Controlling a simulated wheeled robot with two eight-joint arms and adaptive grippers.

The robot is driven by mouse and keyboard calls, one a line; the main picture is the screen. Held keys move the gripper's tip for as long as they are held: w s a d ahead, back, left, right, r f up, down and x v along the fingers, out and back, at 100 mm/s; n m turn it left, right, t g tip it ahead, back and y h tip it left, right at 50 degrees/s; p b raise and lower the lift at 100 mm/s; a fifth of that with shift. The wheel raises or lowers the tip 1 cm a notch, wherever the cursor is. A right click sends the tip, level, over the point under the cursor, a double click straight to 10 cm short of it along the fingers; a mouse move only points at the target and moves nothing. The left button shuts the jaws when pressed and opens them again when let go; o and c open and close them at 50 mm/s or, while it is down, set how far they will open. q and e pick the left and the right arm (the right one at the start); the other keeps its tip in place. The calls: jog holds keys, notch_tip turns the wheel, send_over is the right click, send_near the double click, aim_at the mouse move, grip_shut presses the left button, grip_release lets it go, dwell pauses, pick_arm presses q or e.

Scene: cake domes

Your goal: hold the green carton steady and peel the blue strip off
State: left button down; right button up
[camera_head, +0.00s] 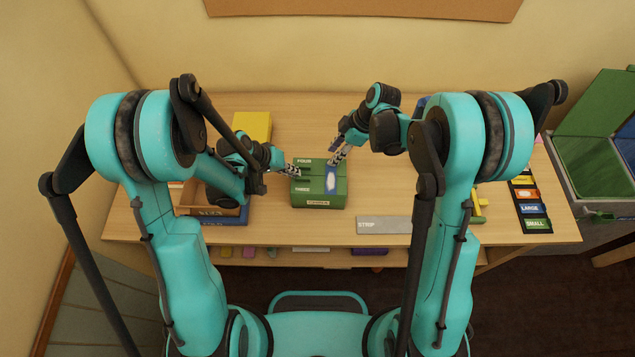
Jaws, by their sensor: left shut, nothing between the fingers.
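The green carton (338,199) sits on the table in front of me, with labels reading FOUR and THREE on its top and a small label on its front. My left gripper (299,174) is shut and empty at the left part of the carton's top. My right gripper (335,159) is at the carton's far right edge. Whether its fingers are open, or touch the strip, is too small to tell.
A grey pad marked STRIP (383,226) lies at the table's front edge. A yellow box (253,125) stands behind left, and a wooden tray (207,209) lies left. A dark panel of coloured labels (531,208) and an open green bin (590,165) are at right.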

jog(key=shift+f, duration=1.55)
grip_shut()
